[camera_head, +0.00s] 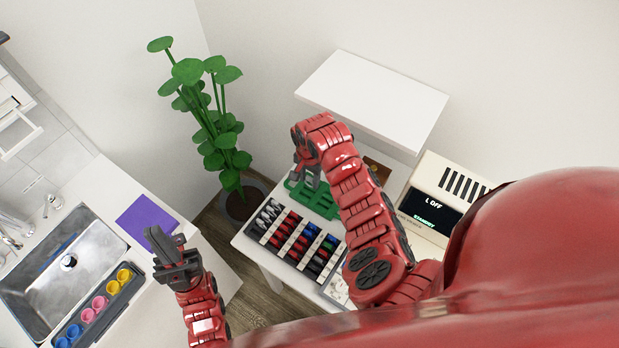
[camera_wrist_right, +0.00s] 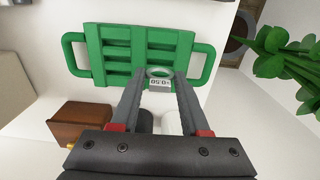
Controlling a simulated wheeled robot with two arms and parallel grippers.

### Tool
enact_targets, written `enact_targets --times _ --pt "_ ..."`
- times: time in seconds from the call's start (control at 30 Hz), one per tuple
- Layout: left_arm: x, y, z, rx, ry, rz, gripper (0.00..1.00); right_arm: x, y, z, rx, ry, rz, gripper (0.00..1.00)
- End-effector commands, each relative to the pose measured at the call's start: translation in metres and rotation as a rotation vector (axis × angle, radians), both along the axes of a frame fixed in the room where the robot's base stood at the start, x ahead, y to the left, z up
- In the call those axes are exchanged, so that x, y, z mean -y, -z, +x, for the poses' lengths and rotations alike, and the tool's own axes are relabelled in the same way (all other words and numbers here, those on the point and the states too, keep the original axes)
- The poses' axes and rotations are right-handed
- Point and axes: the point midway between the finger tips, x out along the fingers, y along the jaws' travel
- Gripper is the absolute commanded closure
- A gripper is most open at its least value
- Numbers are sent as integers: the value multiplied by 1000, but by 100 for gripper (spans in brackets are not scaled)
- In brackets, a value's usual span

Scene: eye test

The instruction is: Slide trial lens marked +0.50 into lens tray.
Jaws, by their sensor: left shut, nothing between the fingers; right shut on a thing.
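The trial lens (camera_wrist_right: 158,85) is a small ring with a pale tab that reads 0.50, upside down in the right wrist view. My right gripper (camera_wrist_right: 162,78) is shut on it, one finger on each side of the tab. The green tray (camera_wrist_right: 117,38) has two loop handles and slotted bars. The lens overlaps its near edge in the picture; I cannot tell whether they touch. In the head view the green tray (camera_head: 322,203) is partly hidden by my right arm, with the right gripper (camera_head: 303,182) above it. My left gripper (camera_head: 160,238) is shut and empty near the sink counter.
A black lens case (camera_head: 296,242) with rows of coloured lenses lies near the green tray. A brown box (camera_wrist_right: 82,124) and a device reading STANDBY (camera_head: 430,208) are nearby. A plant (camera_head: 215,145) stands behind. A purple mat (camera_head: 147,221) and a sink (camera_head: 60,265) are at left.

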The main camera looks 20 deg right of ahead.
Motion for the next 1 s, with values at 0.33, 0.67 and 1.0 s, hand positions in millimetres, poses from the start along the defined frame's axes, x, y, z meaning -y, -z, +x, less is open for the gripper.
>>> enact_targets --times 0.33,0.67,1.0 --pt "0 -3 0 0 0 0 100 0 0 0 1 1 -1 100" --pt "0 -2 0 0 0 0 100 -1 1 0 0 0 0 100" --pt "0 3 0 0 0 0 100 -1 11 0 -1 1 0 100"
